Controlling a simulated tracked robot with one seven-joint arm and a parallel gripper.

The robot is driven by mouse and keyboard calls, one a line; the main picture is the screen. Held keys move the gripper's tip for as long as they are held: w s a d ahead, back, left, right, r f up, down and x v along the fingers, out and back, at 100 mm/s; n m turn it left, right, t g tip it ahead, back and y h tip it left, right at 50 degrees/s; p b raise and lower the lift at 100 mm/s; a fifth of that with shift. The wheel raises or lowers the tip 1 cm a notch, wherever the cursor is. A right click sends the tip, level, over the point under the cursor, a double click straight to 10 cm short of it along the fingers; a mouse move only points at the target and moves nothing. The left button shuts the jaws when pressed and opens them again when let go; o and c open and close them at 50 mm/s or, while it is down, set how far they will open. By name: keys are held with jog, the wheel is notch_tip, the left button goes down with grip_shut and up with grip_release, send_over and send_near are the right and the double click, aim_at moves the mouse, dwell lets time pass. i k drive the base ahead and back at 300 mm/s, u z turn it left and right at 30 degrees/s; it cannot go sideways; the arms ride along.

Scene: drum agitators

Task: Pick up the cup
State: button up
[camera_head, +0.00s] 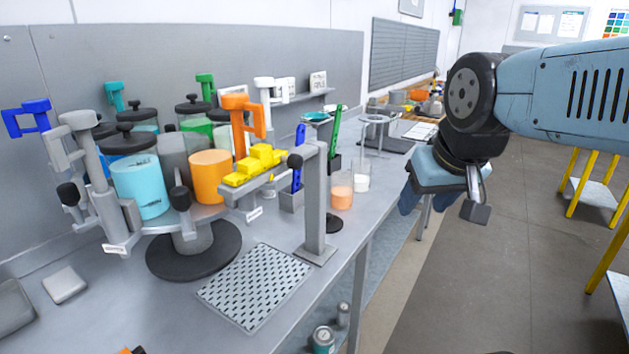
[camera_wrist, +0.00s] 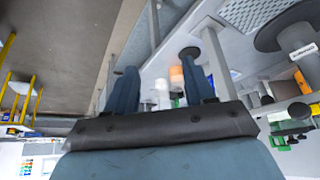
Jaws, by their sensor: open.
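Two small clear cups stand near the bench's front edge in the head view: one with orange contents (camera_head: 341,192) and one with white contents (camera_head: 361,178) just behind it. Which one the task means cannot be told. My gripper (camera_head: 408,200) is in the air to the right of both cups, past the bench edge, pointing down and left. In the wrist view its two blue fingers are spread apart (camera_wrist: 160,65) with nothing held. The orange cup (camera_wrist: 177,76) and a whitish cup (camera_wrist: 161,88) appear beyond and between the fingers, small and apart from them.
A grey post (camera_head: 315,205) stands left of the cups. A round carousel (camera_head: 194,248) with jars and coloured clamps, and a perforated mat (camera_head: 252,288), are further left. A ring stand (camera_head: 376,122) is behind the cups.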

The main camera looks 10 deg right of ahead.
aim_at(342, 182)
jog(key=z, duration=0.05)
jog(key=k, duration=1)
jog(key=z, duration=0.35)
jog(key=i, duration=0.2)
jog(key=z, duration=0.35)
